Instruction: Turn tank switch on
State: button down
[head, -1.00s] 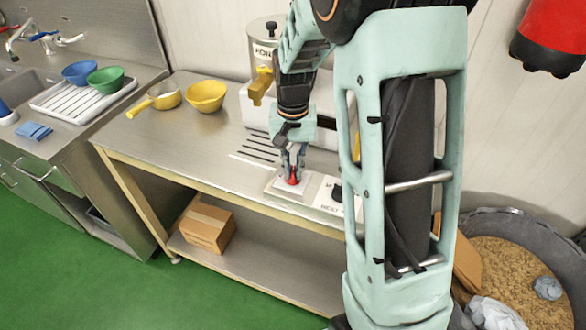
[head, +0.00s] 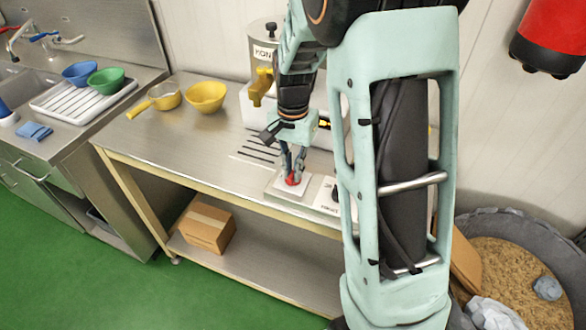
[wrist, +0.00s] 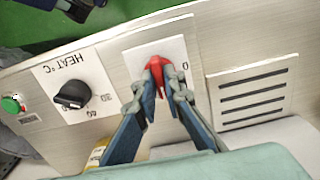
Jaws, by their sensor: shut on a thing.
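The red tank switch (wrist: 156,65) sits on a pale square plate (wrist: 172,32) on the control panel, and its red part also shows in the head view (head: 292,181). My gripper (wrist: 158,80) is over the plate with its two fingers closed on the red switch from either side. In the head view my gripper (head: 293,175) points down at the plate at the front edge of the steel table. Part of the switch and the plate's label are hidden by the fingers.
A black heat knob (wrist: 72,95), a green button (wrist: 12,104) and a slotted vent (wrist: 252,93) flank the switch plate. Yellow bowls (head: 206,97) stand on the steel table (head: 190,135) to the left. A machine with a yellow tap (head: 262,85) stands behind.

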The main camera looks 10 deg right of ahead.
jog(key=c, duration=2)
grip_release()
notch_tip(320, 180, up, 12)
jog(key=shift+r, duration=0.1)
